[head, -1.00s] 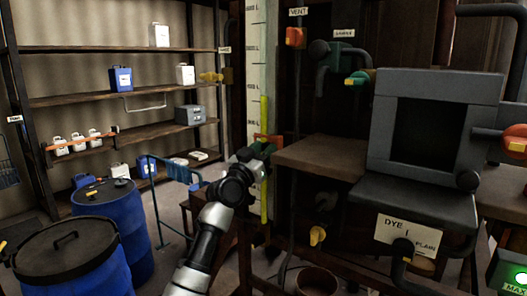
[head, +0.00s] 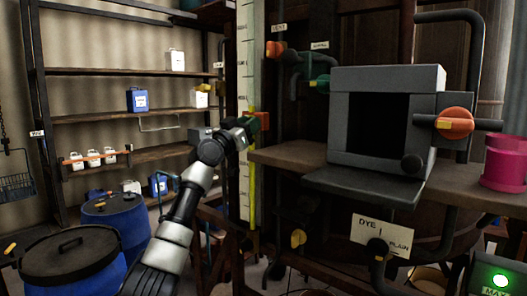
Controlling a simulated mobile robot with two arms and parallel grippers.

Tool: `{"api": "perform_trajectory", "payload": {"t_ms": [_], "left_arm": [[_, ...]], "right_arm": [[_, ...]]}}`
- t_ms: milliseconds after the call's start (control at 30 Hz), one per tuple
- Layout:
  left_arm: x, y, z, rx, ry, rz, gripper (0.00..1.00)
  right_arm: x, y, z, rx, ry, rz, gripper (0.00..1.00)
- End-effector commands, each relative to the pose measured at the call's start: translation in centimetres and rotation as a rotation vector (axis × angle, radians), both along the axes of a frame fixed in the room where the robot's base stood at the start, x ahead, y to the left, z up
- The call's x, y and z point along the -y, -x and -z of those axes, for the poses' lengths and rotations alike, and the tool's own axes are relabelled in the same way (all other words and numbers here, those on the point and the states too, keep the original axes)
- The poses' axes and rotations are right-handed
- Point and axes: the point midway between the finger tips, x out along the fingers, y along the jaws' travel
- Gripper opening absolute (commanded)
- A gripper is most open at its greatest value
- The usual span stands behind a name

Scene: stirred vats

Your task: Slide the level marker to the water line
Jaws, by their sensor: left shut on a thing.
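The level gauge (head: 245,50) is a tall pale scale with dark marks, left of centre. A yellow column (head: 252,190) shows in its lower part. The level marker (head: 263,120), a small orange-red piece, sits at the gauge near the top of the yellow. My left gripper (head: 242,134) reaches the marker from the lower left and is shut on it. The gripper hides part of the gauge there, and I cannot tell exactly how the marker lines up with the water line. My right gripper is not in view.
A wooden bench (head: 285,156) with a grey box (head: 436,100) stands to the right. Orange (head: 273,49) and green (head: 320,83) valve handles are near the gauge. Blue drums (head: 118,222) stand at lower left, before a shelf rack (head: 120,72). Pink containers (head: 505,165) are at far right.

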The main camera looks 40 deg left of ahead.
Motion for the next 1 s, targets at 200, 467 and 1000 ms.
{"api": "perform_trajectory", "payload": {"t_ms": [200,467,1000], "left_arm": [[-0.3,0.1,-4.4,0.003,0.0,0.005,0.0],[-0.4,0.1,-4.5,0.003,0.002,0.003,0.0],[-0.5,0.2,-4.3,0.002,0.002,0.002,0.58]], "right_arm": [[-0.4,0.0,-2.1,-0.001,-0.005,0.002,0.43],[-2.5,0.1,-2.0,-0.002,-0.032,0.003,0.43],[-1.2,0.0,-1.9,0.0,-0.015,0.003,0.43]]}}
